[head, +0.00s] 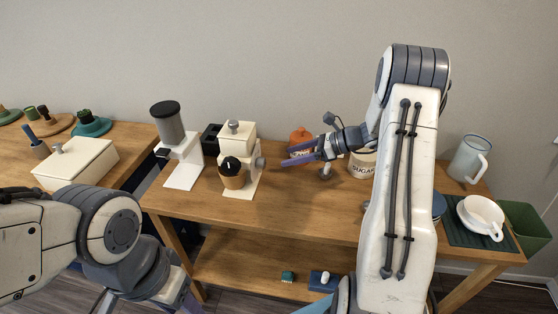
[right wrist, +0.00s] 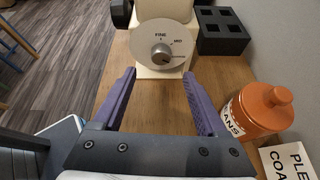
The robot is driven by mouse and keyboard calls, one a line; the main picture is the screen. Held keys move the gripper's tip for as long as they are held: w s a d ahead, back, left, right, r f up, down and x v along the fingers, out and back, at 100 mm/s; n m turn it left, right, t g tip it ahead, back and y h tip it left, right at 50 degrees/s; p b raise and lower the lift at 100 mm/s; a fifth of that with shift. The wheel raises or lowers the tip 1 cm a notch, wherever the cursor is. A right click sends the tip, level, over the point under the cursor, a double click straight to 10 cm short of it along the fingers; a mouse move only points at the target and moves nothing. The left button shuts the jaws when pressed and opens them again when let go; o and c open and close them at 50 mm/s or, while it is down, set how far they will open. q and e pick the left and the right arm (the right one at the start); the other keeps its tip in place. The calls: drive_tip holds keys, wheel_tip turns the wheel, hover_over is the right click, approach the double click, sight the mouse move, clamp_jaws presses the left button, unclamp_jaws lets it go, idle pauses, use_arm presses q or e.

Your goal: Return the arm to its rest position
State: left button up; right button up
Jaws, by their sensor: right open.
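My right arm reaches over the wooden counter in the head view. Its gripper (head: 287,155) points left, above the counter, to the right of a cream machine (head: 240,133) with a dial on its side. In the right wrist view the gripper (right wrist: 160,76) has its two purple fingers spread with nothing between them. The round dial (right wrist: 163,47), marked FINE and MED, lies just beyond the fingertips. My left arm is at the lower left of the head view. Its gripper (head: 188,302) is cut off by the bottom edge.
An orange beans jar (right wrist: 262,110) stands beside the right gripper, with a sugar jar (head: 362,164) further right. A white grinder-like stand (head: 185,166) is left of the machine. A pitcher (head: 468,158) and white cup (head: 481,214) stand at the right end. The counter's front middle is clear.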

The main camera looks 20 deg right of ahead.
drive_tip(key=shift+v, duration=1.2)
drive_tip(key=shift+a, duration=0.1)
